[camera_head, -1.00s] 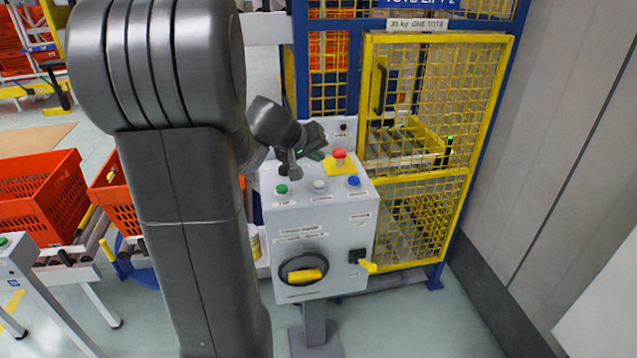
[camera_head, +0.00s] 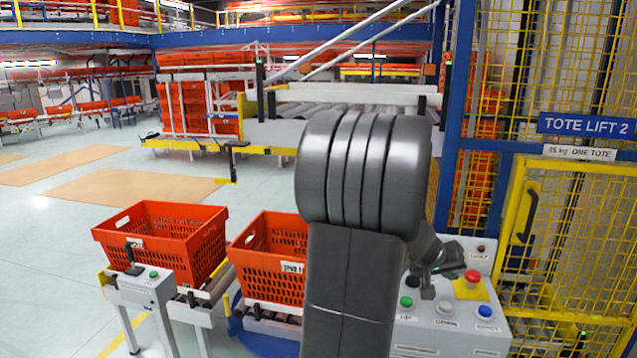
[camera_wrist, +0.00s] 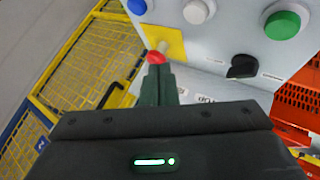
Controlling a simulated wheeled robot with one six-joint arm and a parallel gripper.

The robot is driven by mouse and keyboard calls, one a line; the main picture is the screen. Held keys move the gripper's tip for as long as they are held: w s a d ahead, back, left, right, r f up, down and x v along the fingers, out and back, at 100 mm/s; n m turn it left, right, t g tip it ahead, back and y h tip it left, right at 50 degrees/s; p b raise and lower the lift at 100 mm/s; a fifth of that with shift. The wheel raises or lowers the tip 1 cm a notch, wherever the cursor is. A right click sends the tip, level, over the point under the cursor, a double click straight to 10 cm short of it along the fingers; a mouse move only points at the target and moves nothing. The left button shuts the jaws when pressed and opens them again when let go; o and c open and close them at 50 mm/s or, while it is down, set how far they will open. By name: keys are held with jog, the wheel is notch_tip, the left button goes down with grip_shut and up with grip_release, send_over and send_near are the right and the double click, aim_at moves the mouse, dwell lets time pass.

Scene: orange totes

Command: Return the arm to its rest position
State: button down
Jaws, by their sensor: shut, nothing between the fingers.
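My gripper (camera_head: 447,267) is above the grey control box (camera_head: 440,340), just left of the red mushroom button (camera_head: 472,276) in the head view. In the wrist view its dark green fingers (camera_wrist: 159,82) are shut together with nothing between them. The red button (camera_wrist: 155,57) shows just beyond their tips, on its yellow plate (camera_wrist: 163,38); I cannot tell whether they touch. My arm is bent, with its large dark elbow high in the head view, and hides part of the box.
The box top carries green (camera_head: 406,301), white (camera_head: 445,308) and blue (camera_head: 485,311) buttons. A yellow mesh gate (camera_head: 570,215) of the tote lift stands close at right. Orange totes (camera_head: 165,240) sit on rollers at left. Open floor lies beyond them.

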notch_tip(320, 180, up, 3)
jog(key=shift+p, duration=0.45)
jog(key=shift+f, duration=0.1)
jog(key=b, duration=0.5)
send_over(443, 307)
notch_tip(443, 307, down, 7)
jog(key=shift+r, duration=0.1)
jog(key=shift+w+r, duration=0.1)
jog(key=shift+r, duration=0.15)
jog(key=shift+r+b, duration=0.15)
jog(key=shift+b, duration=0.85)
notch_tip(443, 307, up, 2)
jog(key=shift+r+p, duration=0.15)
jog(key=shift+p, duration=0.6)
jog(key=shift+f, duration=0.75)
jog(key=shift+f+p, duration=0.1)
jog(key=shift+p, duration=0.8)
